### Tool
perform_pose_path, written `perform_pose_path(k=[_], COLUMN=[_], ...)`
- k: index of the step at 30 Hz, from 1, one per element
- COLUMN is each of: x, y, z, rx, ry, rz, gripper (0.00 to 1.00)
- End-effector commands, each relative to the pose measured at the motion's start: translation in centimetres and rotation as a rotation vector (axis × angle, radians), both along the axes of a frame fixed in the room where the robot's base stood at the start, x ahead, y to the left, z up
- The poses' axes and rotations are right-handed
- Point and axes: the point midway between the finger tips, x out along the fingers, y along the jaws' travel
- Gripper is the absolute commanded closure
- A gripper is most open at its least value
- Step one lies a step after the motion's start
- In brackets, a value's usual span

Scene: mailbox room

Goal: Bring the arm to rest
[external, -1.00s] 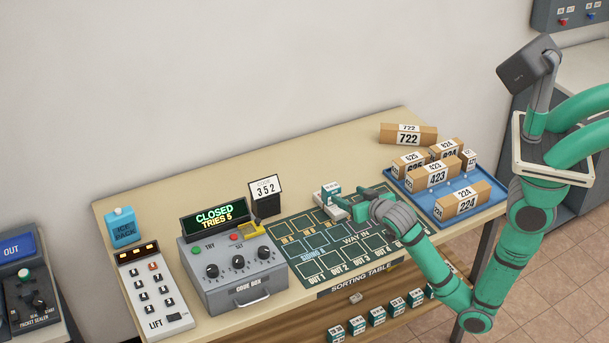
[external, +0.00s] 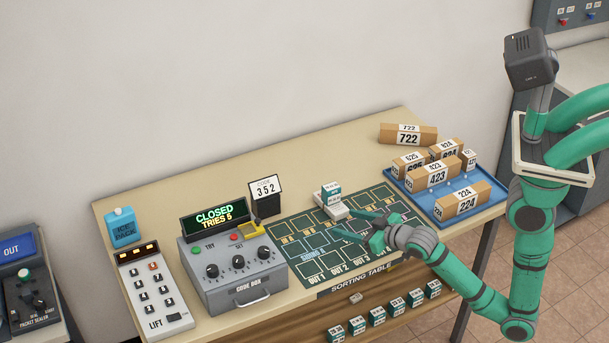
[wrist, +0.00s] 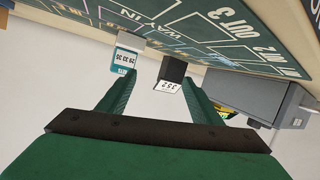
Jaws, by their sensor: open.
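My green arm reaches over the front right of the sorting table from the right side. My gripper (external: 352,224) is open and empty, above the dark green sorting mat (external: 290,265). Its two fingers (wrist: 158,92) show spread apart in the wrist view. A small white and teal labelled block (external: 331,191) sits on a white base (external: 331,207) at the mat's back edge, just beyond the fingers and apart from them. The block also shows in the wrist view (wrist: 126,58), which is upside down.
The grey code box (external: 235,272) reads CLOSED, TRIES 5. A blue tray (external: 481,207) holds several brown parcels at right; parcel 722 (external: 408,134) lies behind.

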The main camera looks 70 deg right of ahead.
Motion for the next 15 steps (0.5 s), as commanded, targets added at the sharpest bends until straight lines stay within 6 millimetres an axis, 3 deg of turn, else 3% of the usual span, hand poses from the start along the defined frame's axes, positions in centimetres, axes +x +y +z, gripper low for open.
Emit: perform_pose_path(k=[3, 8, 15], x=[-2.1, -5.3, -11.2], y=[2.1, 4.7, 7.5], z=[-1.5, -2.2, -3.1], rx=[-0.033, -0.063, -0.06], ry=[-0.023, -0.085, -0.155], rz=[0.111, 0.22, 0.288], gripper=[0.41, 0.41, 0.41])
